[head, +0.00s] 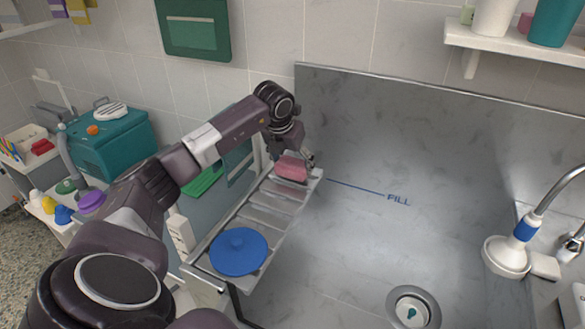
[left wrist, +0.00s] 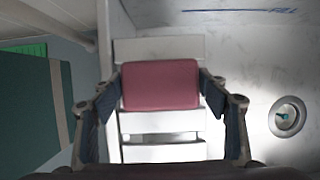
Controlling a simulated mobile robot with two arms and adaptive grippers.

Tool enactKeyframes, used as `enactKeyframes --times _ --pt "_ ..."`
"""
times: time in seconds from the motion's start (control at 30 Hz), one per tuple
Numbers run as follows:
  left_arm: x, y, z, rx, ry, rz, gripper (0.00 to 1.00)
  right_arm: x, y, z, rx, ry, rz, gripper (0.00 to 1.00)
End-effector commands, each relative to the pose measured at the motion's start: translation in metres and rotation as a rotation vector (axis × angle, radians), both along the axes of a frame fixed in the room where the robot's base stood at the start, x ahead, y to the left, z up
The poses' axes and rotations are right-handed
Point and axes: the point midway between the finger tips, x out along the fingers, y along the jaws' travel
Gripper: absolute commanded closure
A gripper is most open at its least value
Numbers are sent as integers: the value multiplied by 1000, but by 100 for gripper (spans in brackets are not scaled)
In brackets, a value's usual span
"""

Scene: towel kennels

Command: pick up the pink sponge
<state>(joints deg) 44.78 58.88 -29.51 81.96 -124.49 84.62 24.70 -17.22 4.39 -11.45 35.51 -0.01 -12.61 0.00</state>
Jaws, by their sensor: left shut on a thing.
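The pink sponge (head: 291,168) is at the far end of a slatted metal rack (head: 252,217) along the sink's left side. My left gripper (head: 300,158) reaches down over it from above. In the left wrist view the sponge (left wrist: 160,85) lies between the two fingers of the left gripper (left wrist: 163,90), which are shut on its sides. Slats of the rack show behind and below it. I cannot tell whether the sponge is clear of the slats. My right gripper is not in view.
A blue round lid (head: 239,252) lies on the near end of the rack. A spray head (head: 507,257) hangs at the right. A teal box (head: 110,142) stands at the left.

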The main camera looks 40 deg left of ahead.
Motion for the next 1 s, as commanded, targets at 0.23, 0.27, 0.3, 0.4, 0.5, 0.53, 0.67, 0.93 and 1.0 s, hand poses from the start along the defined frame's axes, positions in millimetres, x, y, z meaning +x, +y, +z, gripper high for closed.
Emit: enactKeyframes --times 0.23,0.27,0.3,0.4,0.5,0.53,0.67,0.93,1.0 --pt "1 0 48 0 -8 0 51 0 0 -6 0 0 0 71" --pt "1 0 55 1 -7 1 51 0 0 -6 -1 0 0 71" --pt "1 0 65 0 -8 1 51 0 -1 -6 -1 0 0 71" --pt "1 0 88 0 -7 1 51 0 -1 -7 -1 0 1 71" --pt "1 0 110 -1 -5 0 51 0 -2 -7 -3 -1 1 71" --pt "1 0 117 -1 -7 -1 51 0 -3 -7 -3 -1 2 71" --pt "1 0 141 -2 -5 0 51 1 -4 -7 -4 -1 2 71" --pt "1 0 176 -1 -2 -1 51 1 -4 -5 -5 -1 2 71" --pt "1 0 180 0 -2 0 51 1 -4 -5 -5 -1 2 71"
